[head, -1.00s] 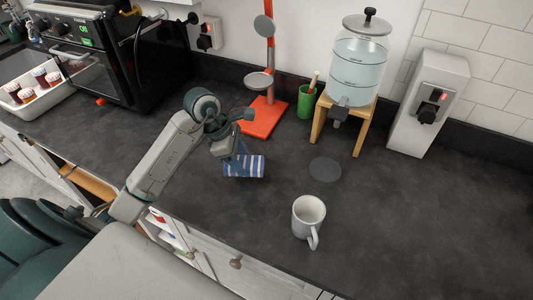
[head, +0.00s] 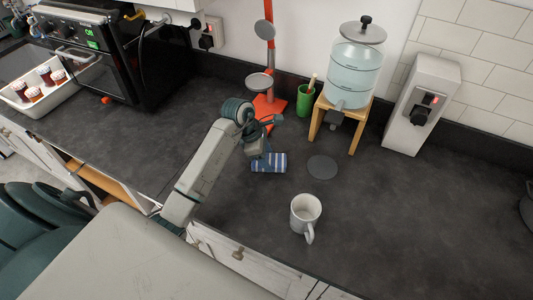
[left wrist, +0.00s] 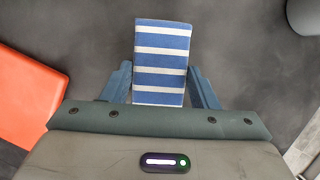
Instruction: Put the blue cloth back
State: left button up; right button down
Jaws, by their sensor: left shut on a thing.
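The blue cloth (head: 268,163) is folded, with white stripes, and is at the dark countertop in the middle of the head view. My left gripper (head: 266,156) is shut on it. In the left wrist view the cloth (left wrist: 161,62) sits between the two blue fingers of my left gripper (left wrist: 161,88) and sticks out past them. Whether the cloth touches the counter is hard to tell. My right gripper is not in view.
A white mug (head: 305,214) stands to the right, near the front edge. A dark round disc (head: 322,167) lies beside the cloth. Behind are a red stand (head: 268,108), a green cup (head: 305,101) and a water dispenser (head: 354,75) on a wooden stand.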

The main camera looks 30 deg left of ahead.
pick_arm(q)
jog(key=shift+f, duration=0.15)
jog(key=o, duration=0.9)
jog(key=shift+o, duration=0.2)
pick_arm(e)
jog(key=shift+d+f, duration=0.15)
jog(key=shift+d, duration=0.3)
pick_arm(q)
jog(key=shift+r, duration=0.25)
jog(key=b+v, duration=0.3)
jog(key=v, duration=0.3)
jog(key=shift+a+r+b, duration=0.2)
jog(key=shift+a+b, duration=0.1)
jog(key=shift+b, duration=0.05)
jog(key=v, duration=0.5)
jog(key=shift+d+r+b, duration=0.1)
jog(key=shift+r+b, duration=0.05)
jog(key=shift+b, duration=0.15)
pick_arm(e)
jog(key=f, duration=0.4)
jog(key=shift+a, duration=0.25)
